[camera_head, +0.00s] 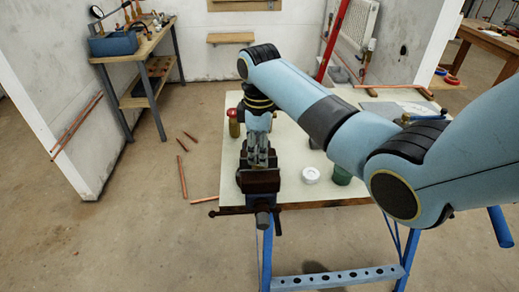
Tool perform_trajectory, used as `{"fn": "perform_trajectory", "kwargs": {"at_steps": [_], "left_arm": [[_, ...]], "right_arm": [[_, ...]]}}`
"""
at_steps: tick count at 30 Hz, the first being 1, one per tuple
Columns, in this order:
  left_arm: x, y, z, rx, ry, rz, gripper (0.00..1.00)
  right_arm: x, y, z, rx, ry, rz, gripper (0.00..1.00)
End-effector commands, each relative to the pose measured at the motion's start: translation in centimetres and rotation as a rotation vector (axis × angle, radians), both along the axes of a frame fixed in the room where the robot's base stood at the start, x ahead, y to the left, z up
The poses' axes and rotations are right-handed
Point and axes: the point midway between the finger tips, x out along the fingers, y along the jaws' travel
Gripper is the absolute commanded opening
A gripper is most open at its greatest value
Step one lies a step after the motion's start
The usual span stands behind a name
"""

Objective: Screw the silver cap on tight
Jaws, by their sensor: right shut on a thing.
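My right arm reaches in from the right and bends down at the wrist. My right gripper (258,163) points straight down, just above the jaws of a dark vise (259,184) on the near edge of the workbench. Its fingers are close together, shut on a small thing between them. That thing, most likely the silver cap, is largely hidden by the fingers, and so is whatever the vise holds. I cannot tell how the cap sits. My left gripper is not in view.
On the workbench (300,150) a white round item (311,175) and a green cup (342,175) stand right of the vise. A brass-coloured cylinder (234,124) stands left. A side table (140,55) carries a blue toolbox (113,44). Copper pipes (182,176) lie on the floor.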

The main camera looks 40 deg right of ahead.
Motion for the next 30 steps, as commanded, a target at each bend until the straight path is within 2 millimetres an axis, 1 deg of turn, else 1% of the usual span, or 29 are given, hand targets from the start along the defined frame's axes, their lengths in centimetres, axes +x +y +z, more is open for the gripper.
{"fn": "perform_trajectory", "kwargs": {"at_steps": [1,9,13,15,17,23,24,27,30], "left_arm": [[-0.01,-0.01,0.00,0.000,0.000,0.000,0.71],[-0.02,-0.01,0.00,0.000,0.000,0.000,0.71],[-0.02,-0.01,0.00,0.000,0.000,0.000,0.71],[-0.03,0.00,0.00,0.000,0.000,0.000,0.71],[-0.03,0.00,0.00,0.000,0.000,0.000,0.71],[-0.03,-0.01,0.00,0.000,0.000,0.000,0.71],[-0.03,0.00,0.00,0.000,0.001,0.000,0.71],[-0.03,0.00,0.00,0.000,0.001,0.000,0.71],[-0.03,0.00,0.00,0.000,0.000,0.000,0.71]], "right_arm": [[-0.06,-0.02,-0.05,-0.001,0.002,-0.088,0.00],[-0.06,0.01,-0.09,-0.001,0.002,-0.603,0.00],[-0.07,0.01,-0.10,-0.001,0.002,-0.817,0.00],[-0.06,0.02,-0.11,-0.001,0.002,-0.889,0.00],[-0.06,0.02,-0.11,-0.001,0.002,-0.922,0.00],[-0.06,0.03,-0.11,0.000,0.002,-0.933,0.00],[-0.06,0.04,-0.11,0.000,0.002,-0.933,0.36],[-0.06,0.04,-0.11,0.001,0.002,-0.932,0.49],[-0.04,0.04,-0.10,0.000,0.001,-0.931,0.49]]}}
